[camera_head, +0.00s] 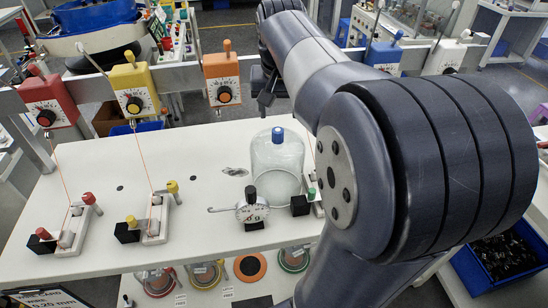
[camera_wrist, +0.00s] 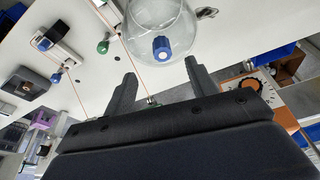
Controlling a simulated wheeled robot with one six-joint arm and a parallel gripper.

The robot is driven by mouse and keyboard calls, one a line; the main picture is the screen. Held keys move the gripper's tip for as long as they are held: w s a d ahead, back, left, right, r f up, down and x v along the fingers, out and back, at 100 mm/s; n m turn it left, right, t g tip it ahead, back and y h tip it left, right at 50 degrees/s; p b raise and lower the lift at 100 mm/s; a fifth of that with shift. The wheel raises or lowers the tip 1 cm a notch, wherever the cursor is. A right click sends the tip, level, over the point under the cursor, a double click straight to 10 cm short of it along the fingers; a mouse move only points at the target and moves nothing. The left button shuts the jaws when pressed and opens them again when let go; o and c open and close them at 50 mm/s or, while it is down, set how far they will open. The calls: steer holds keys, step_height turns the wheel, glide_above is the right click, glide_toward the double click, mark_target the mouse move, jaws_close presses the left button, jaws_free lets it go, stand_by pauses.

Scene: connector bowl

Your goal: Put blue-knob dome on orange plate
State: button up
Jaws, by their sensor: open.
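The clear glass dome (camera_head: 277,165) with a blue knob (camera_head: 278,135) stands upright on the white table, behind a dial gauge. In the wrist view the dome (camera_wrist: 160,30) and its blue knob (camera_wrist: 162,48) show at the top, just beyond my fingertips. My gripper (camera_wrist: 160,68) is open and empty, with its two fingers apart and the knob in line with the gap. The orange plate (camera_head: 250,266) lies lower down, past the table's front edge, with a dark middle and nothing on it.
The dial gauge (camera_head: 252,208) stands close in front of the dome. Red (camera_head: 48,101), yellow (camera_head: 134,90) and orange (camera_head: 221,78) boxes hang on a rail behind the table. Other round plates (camera_head: 202,274) flank the orange one, some under glass. My arm covers the right side.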

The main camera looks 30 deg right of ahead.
mark_target(278, 130)
steer(key=x, duration=0.3)
steer(key=p+x, duration=0.1)
steer(key=x, duration=0.5)
steer(key=shift+w, duration=0.3)
steer(key=shift+c, duration=0.2)
jaws_close()
steer(key=shift+r, duration=0.1)
